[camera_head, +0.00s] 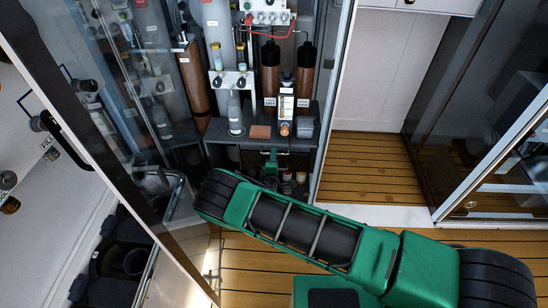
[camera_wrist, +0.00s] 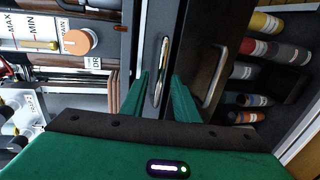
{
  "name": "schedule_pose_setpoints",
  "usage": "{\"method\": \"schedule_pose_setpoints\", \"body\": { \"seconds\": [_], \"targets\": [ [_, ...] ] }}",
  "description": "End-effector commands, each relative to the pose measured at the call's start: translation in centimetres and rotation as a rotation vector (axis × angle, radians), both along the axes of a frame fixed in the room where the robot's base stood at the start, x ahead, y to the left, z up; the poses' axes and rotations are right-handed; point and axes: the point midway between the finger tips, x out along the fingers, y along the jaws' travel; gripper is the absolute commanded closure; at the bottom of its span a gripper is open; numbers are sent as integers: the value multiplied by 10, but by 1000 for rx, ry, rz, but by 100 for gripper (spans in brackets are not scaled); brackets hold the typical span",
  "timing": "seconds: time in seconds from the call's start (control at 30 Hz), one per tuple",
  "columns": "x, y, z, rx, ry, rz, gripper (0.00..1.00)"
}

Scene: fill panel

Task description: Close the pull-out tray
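The grey pull-out tray (camera_head: 225,137) is in the cabinet at upper centre of the head view, below the panel's cylinders. In the wrist view its narrow grey front (camera_wrist: 152,25) runs up the picture with a slim metal handle. My gripper (camera_head: 271,158) is in front of the tray's lower part, small in the head view. In the wrist view my gripper (camera_wrist: 159,82) is open, its two green fingers apart on either side of the handle. Nothing is visibly clamped; contact with the handle cannot be told. How far the tray stands out is unclear.
A second, dark front with a curved handle (camera_wrist: 215,75) lies beside the tray front. Several bottles (camera_wrist: 265,50) stand in a compartment beyond it. A glass door (camera_head: 150,120) stands open at left. Wooden floor (camera_head: 365,170) is clear at right.

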Motion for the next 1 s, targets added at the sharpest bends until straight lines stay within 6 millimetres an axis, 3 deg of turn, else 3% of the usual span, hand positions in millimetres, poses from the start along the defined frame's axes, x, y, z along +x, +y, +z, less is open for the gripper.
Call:
{"method": "schedule_pose_setpoints", "body": {
  "seconds": [0.3, 0.5, 1.0],
  "targets": [
    [-58, 3, 11, -1, 3, 2, 72],
    [-83, 3, 16, -1, 2, 1, 72],
    [-90, 3, 18, 1, 2, 1, 72]
  ]
}}
